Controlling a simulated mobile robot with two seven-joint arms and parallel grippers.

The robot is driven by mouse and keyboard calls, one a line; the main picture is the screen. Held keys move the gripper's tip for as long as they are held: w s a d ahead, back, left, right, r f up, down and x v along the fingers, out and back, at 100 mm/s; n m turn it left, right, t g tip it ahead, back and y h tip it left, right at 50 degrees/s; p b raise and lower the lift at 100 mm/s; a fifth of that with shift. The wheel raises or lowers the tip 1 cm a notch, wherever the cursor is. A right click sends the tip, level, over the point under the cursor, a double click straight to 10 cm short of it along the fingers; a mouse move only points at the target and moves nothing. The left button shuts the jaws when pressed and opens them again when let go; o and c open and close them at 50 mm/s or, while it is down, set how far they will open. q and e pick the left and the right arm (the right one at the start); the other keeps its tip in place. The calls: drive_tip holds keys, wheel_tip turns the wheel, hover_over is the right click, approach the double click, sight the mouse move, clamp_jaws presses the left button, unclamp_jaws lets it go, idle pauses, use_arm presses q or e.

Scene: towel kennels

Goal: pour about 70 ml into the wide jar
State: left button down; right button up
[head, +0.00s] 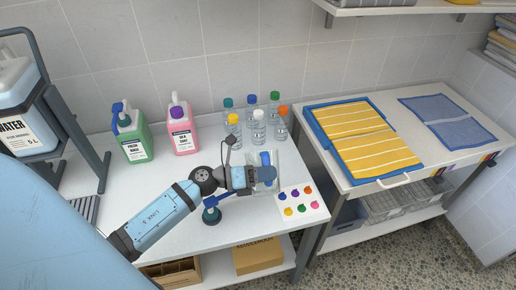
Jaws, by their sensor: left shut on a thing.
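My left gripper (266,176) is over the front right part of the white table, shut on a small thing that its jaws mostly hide. A blue piece (265,158) shows just behind the jaws. A clear, wide vessel (277,181) shows faintly around and beside the fingers; it may be the wide jar, and I cannot tell its liquid level. A green jug (134,143) with a blue top and a pink jug (182,138) with a purple cap stand upright at the back. My right gripper is out of view.
Several clear bottles (258,128) with coloured caps stand behind the gripper. A card with coloured dots (299,201) lies to its right. A teal round item (211,215) is near the front edge. A water canister (22,126) sits in a dark stand at left. Towels (362,138) lie on the right table.

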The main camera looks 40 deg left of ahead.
sight(266, 161)
use_arm(q)
drive_tip(key=shift+w+a+r+n+p, duration=0.15)
drive_tip(key=shift+r+n+p, duration=0.1)
drive_tip(key=shift+r+p, duration=0.15)
drive_tip(key=shift+w+a+r+n+p, duration=0.1)
drive_tip(key=shift+a+r+n+p, duration=0.05)
drive_tip(key=shift+r+n+p, duration=0.2)
drive_tip(key=shift+w+a+r+n+p, duration=0.35)
drive_tip(key=shift+r+n+p, duration=0.2)
drive_tip(key=shift+p, duration=0.5)
drive_tip(key=shift+w+r, duration=0.1)
drive_tip(key=shift+r, duration=0.05)
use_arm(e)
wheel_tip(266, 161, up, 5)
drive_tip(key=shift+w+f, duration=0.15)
use_arm(q)
drive_tip(key=shift+a+n+p, duration=0.1)
drive_tip(key=shift+n+p, duration=0.15)
drive_tip(key=shift+p, duration=0.05)
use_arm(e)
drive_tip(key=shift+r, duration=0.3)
use_arm(q)
drive_tip(key=shift+w+a+r+n+p, duration=0.3)
drive_tip(key=shift+w+r+n+p, duration=0.1)
drive_tip(key=shift+r+p, duration=0.25)
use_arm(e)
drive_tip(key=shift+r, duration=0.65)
